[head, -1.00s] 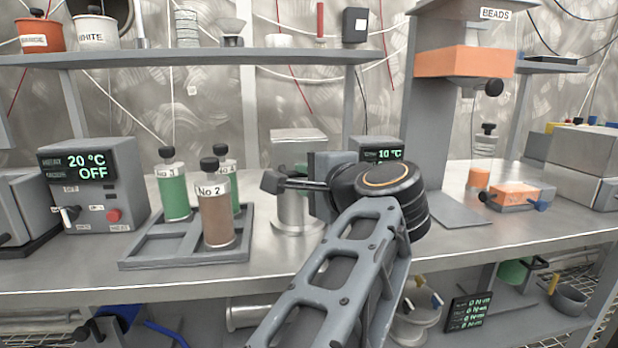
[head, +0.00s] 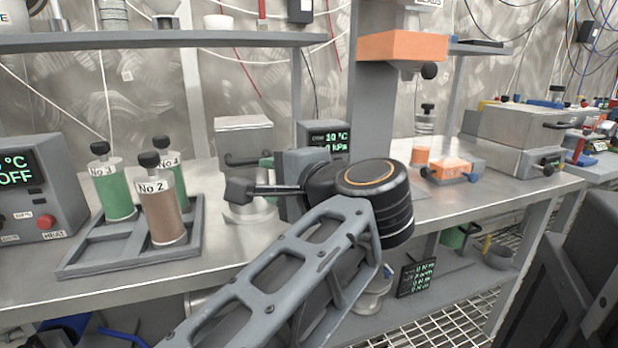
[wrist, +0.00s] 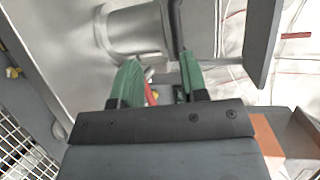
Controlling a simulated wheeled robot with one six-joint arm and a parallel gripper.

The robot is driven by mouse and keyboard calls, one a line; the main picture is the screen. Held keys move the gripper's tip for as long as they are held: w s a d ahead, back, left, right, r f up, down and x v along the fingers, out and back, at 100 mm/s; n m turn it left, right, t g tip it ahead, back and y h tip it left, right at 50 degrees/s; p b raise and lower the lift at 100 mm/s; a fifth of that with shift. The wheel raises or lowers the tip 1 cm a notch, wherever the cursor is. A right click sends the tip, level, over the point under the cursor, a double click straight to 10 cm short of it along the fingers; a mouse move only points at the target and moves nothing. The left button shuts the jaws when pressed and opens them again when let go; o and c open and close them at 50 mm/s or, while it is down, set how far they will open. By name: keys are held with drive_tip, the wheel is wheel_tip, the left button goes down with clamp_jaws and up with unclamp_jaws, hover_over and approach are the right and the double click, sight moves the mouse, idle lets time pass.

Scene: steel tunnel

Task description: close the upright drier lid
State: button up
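The drier is a round metal vessel (head: 250,211), partly hidden behind my wrist in the head view. A pale grey, box-like lid (head: 243,135) with a dark handle (head: 246,161) stands upright above it. My gripper (wrist: 162,62) has green fingers, spread apart with a gap between them in the wrist view. The round metal body (wrist: 138,32) lies just beyond the fingertips there. A dark bar, perhaps the handle, runs near the right finger; I cannot tell whether they touch. In the head view my gripper is mostly hidden behind the wrist.
A rack (head: 85,262) with several labelled bottles stands left of the drier. A display box (head: 325,135) reading 10 °C is close behind my wrist. An orange-fronted unit (head: 402,46) stands to the right. A shelf (head: 170,40) runs above the bench.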

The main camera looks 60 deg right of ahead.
drive_tip(key=p+v, duration=0.5)
drive_tip(key=v, duration=0.3)
drive_tip(key=shift+r, duration=0.25)
drive_tip(key=shift+s+a, duration=0.1)
drive_tip(key=shift+a, duration=0.1)
idle(0.3)
